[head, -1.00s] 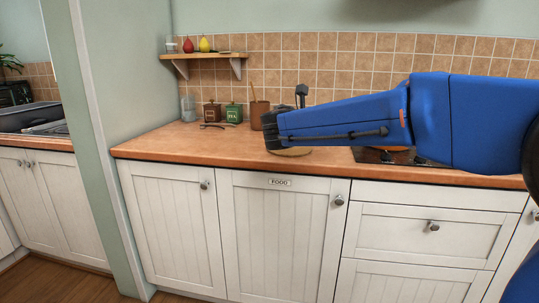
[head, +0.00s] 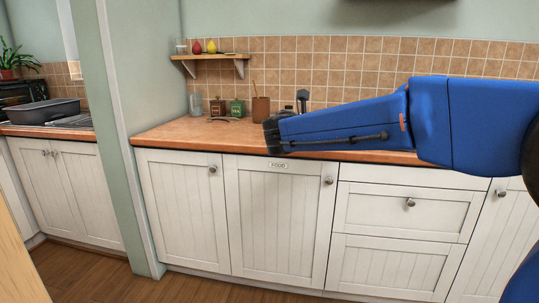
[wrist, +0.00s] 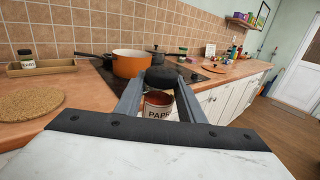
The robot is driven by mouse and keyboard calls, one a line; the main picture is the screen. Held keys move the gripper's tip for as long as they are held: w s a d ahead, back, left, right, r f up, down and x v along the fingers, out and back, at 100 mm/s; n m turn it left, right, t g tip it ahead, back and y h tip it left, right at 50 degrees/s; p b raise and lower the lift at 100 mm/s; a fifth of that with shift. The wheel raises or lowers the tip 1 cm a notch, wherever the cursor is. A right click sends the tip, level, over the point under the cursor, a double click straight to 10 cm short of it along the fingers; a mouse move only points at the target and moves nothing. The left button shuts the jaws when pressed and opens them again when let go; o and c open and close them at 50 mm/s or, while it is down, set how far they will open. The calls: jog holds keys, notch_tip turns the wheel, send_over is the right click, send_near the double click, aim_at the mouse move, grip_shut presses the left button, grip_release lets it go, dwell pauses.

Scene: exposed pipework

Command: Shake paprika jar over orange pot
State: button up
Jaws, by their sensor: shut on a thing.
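In the wrist view my gripper (wrist: 160,92) is shut on the paprika jar (wrist: 157,108). The jar has a red band and a pale label with "PAP" readable; a dark rounded top shows above it between the fingers. Its lower part is hidden by my gripper's body. The orange pot (wrist: 130,65) stands on the black hob, beyond and slightly left of the jar. The jar is apart from the pot, on the near side of it. In the head view my blue arm reaches left across the counter and hides the pot; the jar is not visible there.
A dark lidded pan (wrist: 157,54) stands behind the orange pot. A round cork mat (wrist: 30,103) and a wooden rack with a jar (wrist: 27,61) are at left. Canisters (head: 237,108) stand at the counter's back. Wooden floor (head: 90,270) is clear before the cabinets.

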jog(key=w+d+f+n+t+y, duration=0.1)
jog(key=w+d+f+n+y, duration=0.1)
jog(key=f, duration=1.5)
jog(key=w+d+f+n+t+y, duration=0.2)
jog(key=w+f, duration=0.3)
jog(key=f, duration=1.3)
jog(key=w+d+f+n+t+y, duration=0.2)
jog(key=w+d+f+y, duration=0.1)
jog(key=f, duration=1.5)
jog(key=shift+w+f+y, duration=0.2)
jog(key=shift+w+y, duration=0.5)
